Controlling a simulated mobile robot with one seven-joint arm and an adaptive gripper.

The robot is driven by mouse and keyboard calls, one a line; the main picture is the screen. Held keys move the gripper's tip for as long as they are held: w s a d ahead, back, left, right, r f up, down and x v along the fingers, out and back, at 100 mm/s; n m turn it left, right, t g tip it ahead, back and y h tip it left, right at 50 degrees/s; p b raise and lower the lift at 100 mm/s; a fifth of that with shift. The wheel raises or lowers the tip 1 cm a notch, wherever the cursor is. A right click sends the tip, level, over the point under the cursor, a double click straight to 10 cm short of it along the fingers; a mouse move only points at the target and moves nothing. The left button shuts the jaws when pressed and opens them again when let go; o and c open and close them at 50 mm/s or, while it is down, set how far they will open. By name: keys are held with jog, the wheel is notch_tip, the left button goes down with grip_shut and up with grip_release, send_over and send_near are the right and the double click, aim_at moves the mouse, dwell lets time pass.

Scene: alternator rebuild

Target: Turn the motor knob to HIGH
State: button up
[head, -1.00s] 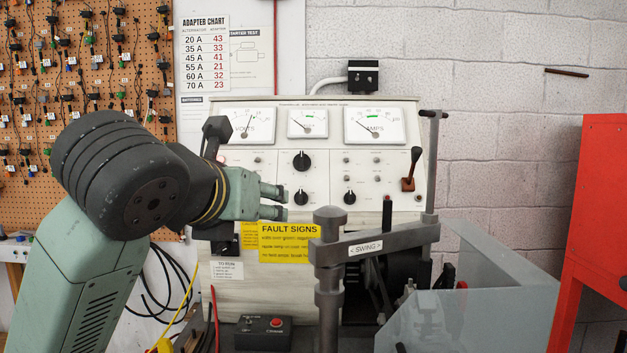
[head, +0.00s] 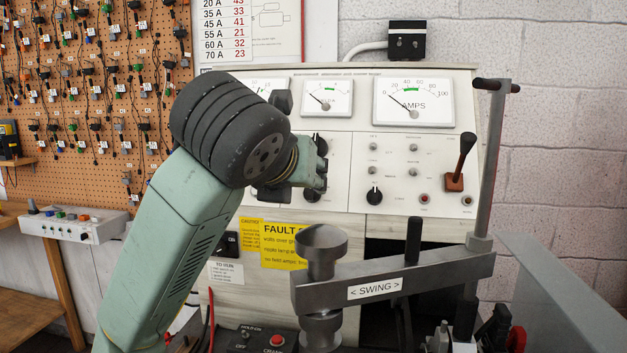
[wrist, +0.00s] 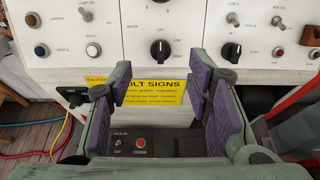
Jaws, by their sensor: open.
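My gripper (head: 320,172) is open and empty in front of the tester panel (head: 345,180). In the wrist view its purple-padded fingers (wrist: 161,78) are spread apart. A black knob (wrist: 160,49) with a white pointer mark lies beyond the gap between the fingertips, a little above, untouched. In the head view this lower middle knob (head: 312,195) is partly hidden by the gripper. Another black knob (head: 375,195) is to its right, also in the wrist view (wrist: 231,52). A third (head: 320,144) sits above, partly hidden.
A grey swing arm (head: 390,283) with a post crosses in front of the panel's lower part. A lever with a brown base (head: 454,182) and an upright bar (head: 493,150) stand at right. A control box with a red button (head: 277,340) is below.

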aim_at(309, 199)
jog(key=p+x, duration=0.2)
jog(key=x, duration=0.7)
jog(key=shift+f+p, duration=0.1)
jog(key=shift+p, duration=0.2)
jog(key=shift+c, duration=0.2)
grip_shut()
